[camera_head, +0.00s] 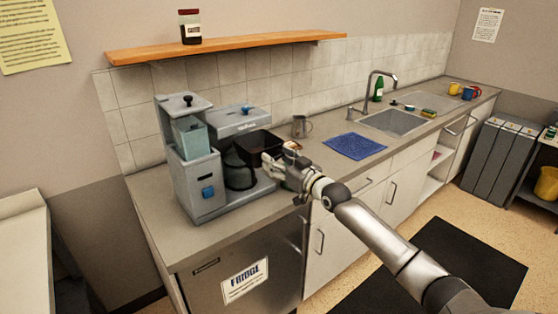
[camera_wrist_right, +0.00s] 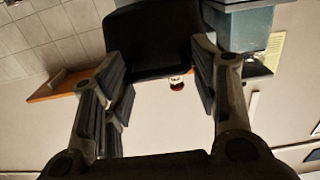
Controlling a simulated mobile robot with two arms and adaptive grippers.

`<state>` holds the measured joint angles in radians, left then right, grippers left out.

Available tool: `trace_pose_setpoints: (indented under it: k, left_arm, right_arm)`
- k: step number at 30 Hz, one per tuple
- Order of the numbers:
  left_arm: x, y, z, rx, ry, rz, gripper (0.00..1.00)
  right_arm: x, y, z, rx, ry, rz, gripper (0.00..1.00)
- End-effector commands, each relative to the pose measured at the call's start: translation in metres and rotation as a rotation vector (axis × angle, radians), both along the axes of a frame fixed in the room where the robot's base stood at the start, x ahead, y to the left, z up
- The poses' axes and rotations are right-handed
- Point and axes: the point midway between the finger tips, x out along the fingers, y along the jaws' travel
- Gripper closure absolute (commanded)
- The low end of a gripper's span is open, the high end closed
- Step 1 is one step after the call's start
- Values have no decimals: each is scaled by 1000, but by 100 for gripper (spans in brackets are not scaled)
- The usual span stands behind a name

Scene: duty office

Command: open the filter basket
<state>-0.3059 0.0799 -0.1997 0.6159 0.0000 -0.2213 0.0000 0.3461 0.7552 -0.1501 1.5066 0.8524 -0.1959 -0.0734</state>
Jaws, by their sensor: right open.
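The grey coffee machine (camera_head: 200,172) stands on the counter at the left in the head view, with a dark carafe (camera_head: 238,174) under its head. The black filter basket (camera_head: 262,143) sticks out from the machine's front, swung out, its dark open top showing. In the right wrist view the basket (camera_wrist_right: 153,38) fills the upper middle, between and beyond the fingers. My right gripper (camera_head: 274,166) is open, just in front of and below the basket; its spread fingers also show in the wrist view (camera_wrist_right: 160,70). I cannot tell whether they touch it. My left gripper is out of view.
A metal jug (camera_head: 301,127) stands behind the gripper. A blue mat (camera_head: 355,146) and the sink (camera_head: 395,122) lie to the right. A wooden shelf (camera_head: 235,44) with a jar (camera_head: 190,27) hangs above. The fridge (camera_head: 240,270) is below the counter.

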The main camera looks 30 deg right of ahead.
Motion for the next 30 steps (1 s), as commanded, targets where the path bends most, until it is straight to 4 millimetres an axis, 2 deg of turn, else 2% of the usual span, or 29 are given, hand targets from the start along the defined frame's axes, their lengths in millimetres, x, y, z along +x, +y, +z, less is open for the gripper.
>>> trace_pose_setpoints:
  k: [11, 16, 30]
  left_arm:
    - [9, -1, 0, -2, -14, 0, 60]
    - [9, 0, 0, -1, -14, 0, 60]
    - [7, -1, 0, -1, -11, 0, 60]
  right_arm:
    - [0, -2, 0, 0, 1, -3, 30]
    - [-7, -2, -1, 0, 1, -2, 30]
    - [-66, -7, -2, -2, 5, -2, 30]
